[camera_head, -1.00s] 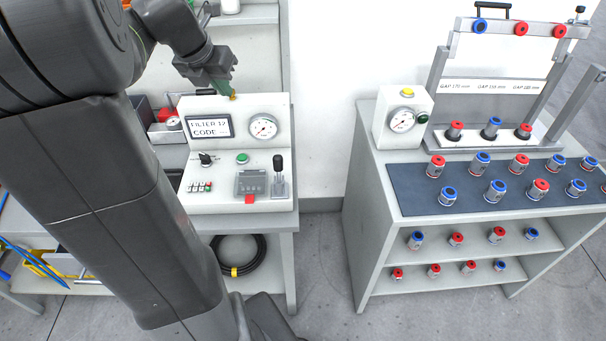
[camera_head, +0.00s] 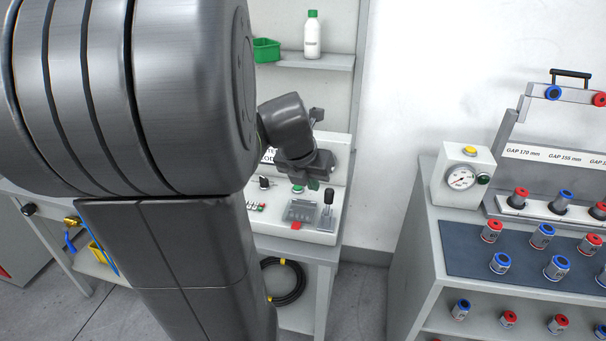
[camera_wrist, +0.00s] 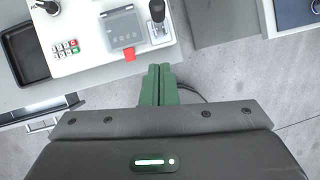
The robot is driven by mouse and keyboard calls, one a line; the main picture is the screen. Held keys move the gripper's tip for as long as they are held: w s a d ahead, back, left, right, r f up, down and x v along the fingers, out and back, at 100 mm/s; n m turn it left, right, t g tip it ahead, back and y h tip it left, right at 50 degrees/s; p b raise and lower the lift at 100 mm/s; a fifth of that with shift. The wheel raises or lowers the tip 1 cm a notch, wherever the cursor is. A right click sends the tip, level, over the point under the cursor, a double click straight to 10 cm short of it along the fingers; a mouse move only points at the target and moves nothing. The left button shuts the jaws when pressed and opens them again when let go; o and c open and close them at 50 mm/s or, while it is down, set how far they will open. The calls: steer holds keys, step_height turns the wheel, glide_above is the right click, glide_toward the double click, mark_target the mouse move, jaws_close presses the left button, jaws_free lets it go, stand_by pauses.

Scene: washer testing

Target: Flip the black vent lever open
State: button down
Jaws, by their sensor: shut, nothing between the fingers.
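The black lever (camera_head: 328,197) stands upright on a metal stem at the right of the white test console (camera_head: 318,236). In the wrist view the lever (camera_wrist: 157,12) is at the top edge, seen from above. My gripper (camera_head: 314,184) hangs over the console, close to the lever in the picture. Its green fingers (camera_wrist: 160,68) are together, with nothing between them. In the wrist view they are below the lever, with a gap in the picture. My wrist hides much of the display and the dial.
A grey hinged-looking box with a red tab (camera_head: 296,226) sits left of the lever. A green button (camera_head: 297,189) and black knob (camera_head: 264,183) are near. A second bench (camera_head: 432,240) with fittings stands right, across a floor gap.

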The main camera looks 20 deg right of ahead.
glide_toward(326, 202)
step_height(326, 202, down, 3)
steer(key=s, duration=0.2)
steer(key=w, duration=0.1)
steer(key=w+d+f, duration=0.1)
steer(key=w, duration=0.1)
steer(key=shift+d+f, duration=0.35)
steer(key=shift+f, duration=0.05)
steer(key=shift+w+d+f, duration=0.15)
steer(key=shift+w+d, duration=0.05)
steer(key=shift+a, duration=0.15)
